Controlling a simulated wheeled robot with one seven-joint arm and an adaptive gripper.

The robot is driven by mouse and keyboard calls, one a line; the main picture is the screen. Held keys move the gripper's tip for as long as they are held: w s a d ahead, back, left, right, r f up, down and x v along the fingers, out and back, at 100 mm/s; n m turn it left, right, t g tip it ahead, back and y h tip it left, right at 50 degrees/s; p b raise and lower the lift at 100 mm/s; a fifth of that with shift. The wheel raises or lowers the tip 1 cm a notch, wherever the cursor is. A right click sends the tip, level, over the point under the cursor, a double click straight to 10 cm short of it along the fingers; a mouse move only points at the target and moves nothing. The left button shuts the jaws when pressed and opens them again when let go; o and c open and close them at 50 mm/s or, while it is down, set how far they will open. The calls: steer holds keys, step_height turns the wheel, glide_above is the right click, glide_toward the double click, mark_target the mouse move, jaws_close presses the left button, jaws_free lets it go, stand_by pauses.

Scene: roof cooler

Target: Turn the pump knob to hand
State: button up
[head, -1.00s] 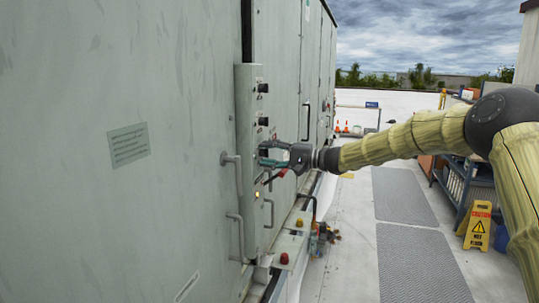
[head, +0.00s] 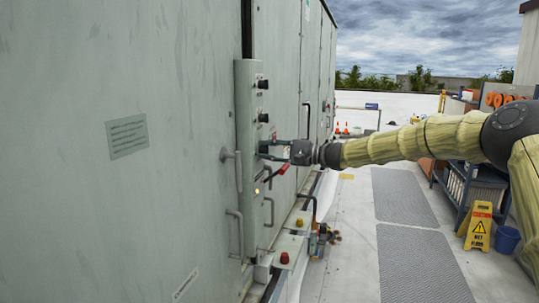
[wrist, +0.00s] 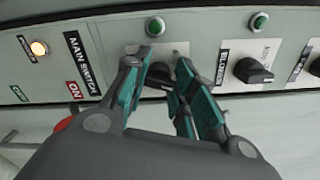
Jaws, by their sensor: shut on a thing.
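The control panel (head: 247,150) is a narrow upright grey box on the unit's wall. My gripper (head: 264,149) reaches it from the right, about halfway up. In the wrist view my gripper (wrist: 165,62) has its teal-padded fingers shut on a black knob (wrist: 157,75), between the main switch section and the blower knob (wrist: 253,71). The fingers cover much of the held knob, and its label and pointer position cannot be read. A green lamp (wrist: 155,26) sits beside it. The blower knob also shows in the head view (head: 263,118), above my gripper.
A red handle (head: 283,169) sticks out just below my gripper. A lit amber lamp (wrist: 39,48) is near the main switch label (wrist: 82,62). A yellow wet-floor sign (head: 479,225) and blue bucket (head: 507,239) stand right of the walkway.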

steer(key=m, duration=0.4)
steer(key=shift+m, duration=0.4)
stand_by(0.4)
steer(key=o, duration=1)
steer(key=shift+o, duration=0.2)
steer(key=shift+d+r, duration=0.1)
steer(key=v, duration=1.2)
